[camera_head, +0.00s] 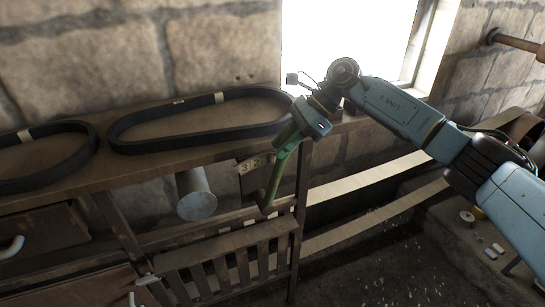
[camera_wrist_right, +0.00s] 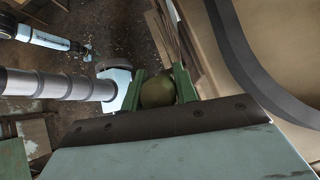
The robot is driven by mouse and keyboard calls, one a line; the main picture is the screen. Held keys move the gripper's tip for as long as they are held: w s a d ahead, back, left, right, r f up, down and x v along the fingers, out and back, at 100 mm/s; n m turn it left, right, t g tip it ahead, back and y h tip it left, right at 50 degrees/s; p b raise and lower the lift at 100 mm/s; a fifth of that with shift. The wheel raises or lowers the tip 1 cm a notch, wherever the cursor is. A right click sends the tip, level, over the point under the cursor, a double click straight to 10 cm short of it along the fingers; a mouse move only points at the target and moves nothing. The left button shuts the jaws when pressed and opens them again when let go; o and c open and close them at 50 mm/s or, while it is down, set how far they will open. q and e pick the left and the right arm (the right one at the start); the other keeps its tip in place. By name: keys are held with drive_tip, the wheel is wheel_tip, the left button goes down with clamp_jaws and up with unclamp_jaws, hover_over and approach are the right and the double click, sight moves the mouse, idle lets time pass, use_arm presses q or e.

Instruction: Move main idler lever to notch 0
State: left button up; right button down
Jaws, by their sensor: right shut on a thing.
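The main idler lever (camera_head: 273,187) is a green bar that rises from a pivot under the shelf edge, its top leaning right. A small notch plate (camera_head: 250,165) beside it shows the numbers 3 and 2; the lever and gripper hide any numbers farther right. My right gripper (camera_head: 287,138) is over the lever's top end. In the right wrist view its green fingers (camera_wrist_right: 159,90) are shut on the lever's round olive knob (camera_wrist_right: 157,93). What seems to be my left gripper (camera_wrist_right: 87,50) shows small at upper left there; its fingers are unclear.
Black belts (camera_head: 200,118) lie on the wooden shelf (camera_head: 150,172) left of the lever. A grey cylinder (camera_head: 196,200) sticks out below the shelf. A slatted wooden rack (camera_head: 225,262) stands under the lever. Pale flat belts (camera_head: 370,178) run to the right.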

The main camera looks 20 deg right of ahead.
drive_tip(key=shift+w+d+f+y+b, duration=0.15)
drive_tip(key=shift+d+y+b, duration=0.15)
drive_tip(key=shift+d, duration=0.2)
use_arm(q)
drive_tip(key=shift+s+f, duration=0.1)
drive_tip(key=shift+f, duration=0.55)
use_arm(e)
drive_tip(key=c, duration=1.1)
unclamp_jaws()
drive_tip(key=shift+d, duration=0.15)
use_arm(q)
drive_tip(key=shift+f, duration=0.1)
use_arm(e)
drive_tip(key=v, duration=1.3)
drive_tip(key=shift+d, duration=0.1)
